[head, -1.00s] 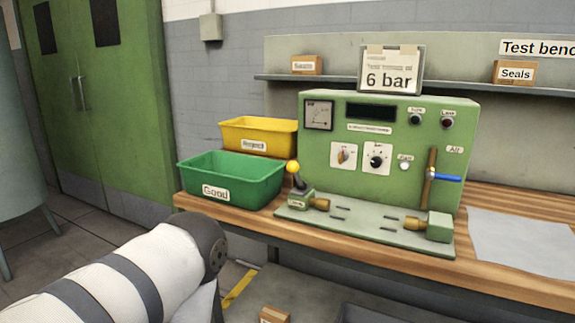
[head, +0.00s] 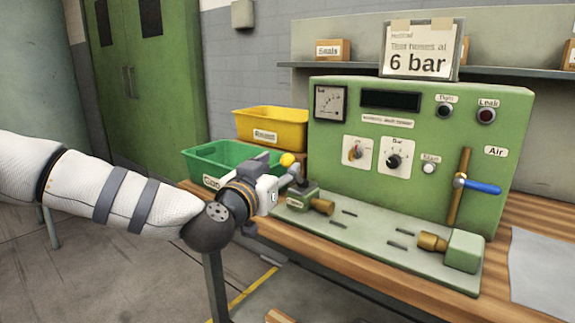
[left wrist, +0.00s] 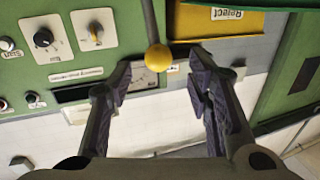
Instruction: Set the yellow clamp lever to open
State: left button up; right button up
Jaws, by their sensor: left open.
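The yellow ball knob (head: 288,159) of the clamp lever stands up on a dark stem above a small green clamp block (head: 297,200), at the left end of the fixture plate. My left gripper (head: 268,187) is just left of the lever, pointing toward it. In the left wrist view the picture is upside down; the knob (left wrist: 158,57) shows just beyond the fingertips, centred between the two spread dark fingers (left wrist: 160,80). The gripper is open and empty. In the head view the gripper partly hides the green bin. My right gripper is not in view.
A green tester panel (head: 410,130) stands behind the plate, with a blue air handle (head: 481,187) at right. A yellow Reject bin (head: 290,130) and green Good bin (head: 205,155) stand left of the panel. A grey sheet (head: 545,275) lies at right.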

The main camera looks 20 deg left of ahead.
aim_at(285, 163)
pick_arm(q)
jog(key=w, duration=0.5)
jog(key=shift+w+d+f+b, duration=0.1)
jog(key=shift+w+d+b, duration=0.15)
jog(key=shift+w+b, duration=0.05)
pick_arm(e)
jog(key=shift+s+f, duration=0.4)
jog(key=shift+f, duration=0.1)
pick_arm(q)
grip_shut()
